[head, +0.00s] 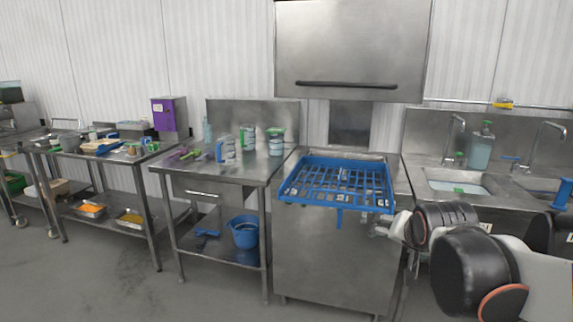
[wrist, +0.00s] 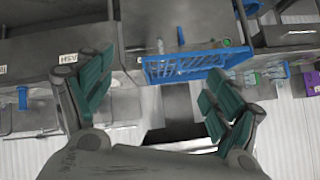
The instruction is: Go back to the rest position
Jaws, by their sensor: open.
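My gripper (wrist: 157,85) shows in the wrist view with its two green-padded fingers spread wide apart. It is open and nothing is held between the fingers. In the head view my arm reaches in from the lower right, in front of the sink and beside the blue rack. My gripper cannot be made out clearly there. The blue rack (head: 336,184) sits on the steel dishwasher (head: 330,250). In the wrist view the rack (wrist: 185,65) appears beyond the fingers, and I see no contact with it.
A steel table (head: 240,176) with measuring jugs (head: 224,150) stands left of the dishwasher, with a blue bucket (head: 244,232) on its lower shelf. A sink (head: 458,186) and a soap bottle (head: 481,148) are at the right. The floor (head: 110,285) at the front left is clear.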

